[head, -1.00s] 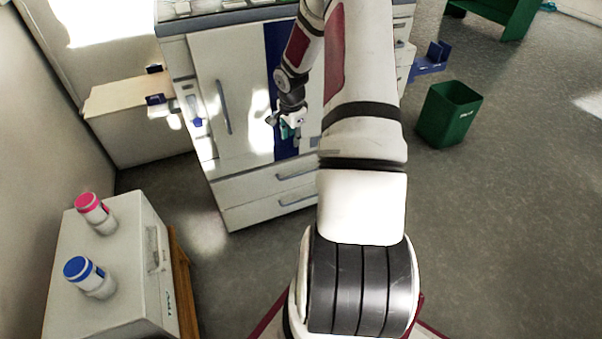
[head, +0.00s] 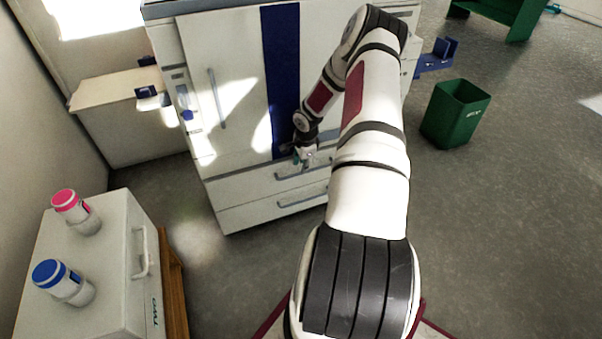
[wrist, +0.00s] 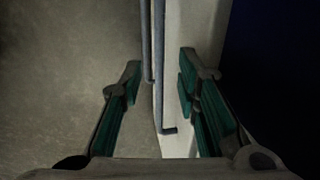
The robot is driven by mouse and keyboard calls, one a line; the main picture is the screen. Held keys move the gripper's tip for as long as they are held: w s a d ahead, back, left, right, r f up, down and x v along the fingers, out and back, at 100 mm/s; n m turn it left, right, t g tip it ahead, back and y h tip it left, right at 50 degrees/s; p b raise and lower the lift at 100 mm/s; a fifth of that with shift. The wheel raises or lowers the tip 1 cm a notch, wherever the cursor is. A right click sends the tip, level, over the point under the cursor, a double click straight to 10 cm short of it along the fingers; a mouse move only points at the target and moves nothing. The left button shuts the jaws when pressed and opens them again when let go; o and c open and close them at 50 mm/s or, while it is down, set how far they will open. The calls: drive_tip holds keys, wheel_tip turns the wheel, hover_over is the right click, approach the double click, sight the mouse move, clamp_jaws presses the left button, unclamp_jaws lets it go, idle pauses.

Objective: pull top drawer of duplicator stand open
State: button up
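The stand is a large white cabinet (head: 235,120) with a blue vertical stripe and two drawers at its bottom. The top drawer (head: 245,185) looks closed, flush with the front. Its grey bar handle (head: 298,174) lies just below my gripper (head: 303,160). The bottom drawer (head: 250,213) also looks closed. In the wrist view my gripper (wrist: 160,85) is open, with green-padded fingers apart. A long grey handle bar (wrist: 159,90) with a bent end runs between the finger lines. The fingers do not appear to touch it. The drawer front (wrist: 200,25) is to its right.
A low white box (head: 85,265) with a pink-capped jar (head: 78,212) and a blue-capped jar (head: 64,282) is at the lower left. A green bin (head: 456,112) stands at the right. Open floor lies before the drawers.

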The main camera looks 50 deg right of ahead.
drive_tip(key=shift+w+d+f+b, duration=0.1)
drive_tip(key=shift+w+f+b, duration=0.15)
drive_tip(key=shift+f, duration=0.7)
drive_tip(key=shift+w+d+f+b, duration=0.1)
drive_tip(key=shift+f+b, duration=0.1)
drive_tip(key=shift+f, duration=0.7)
drive_tip(key=shift+c, duration=0.6)
clamp_jaws()
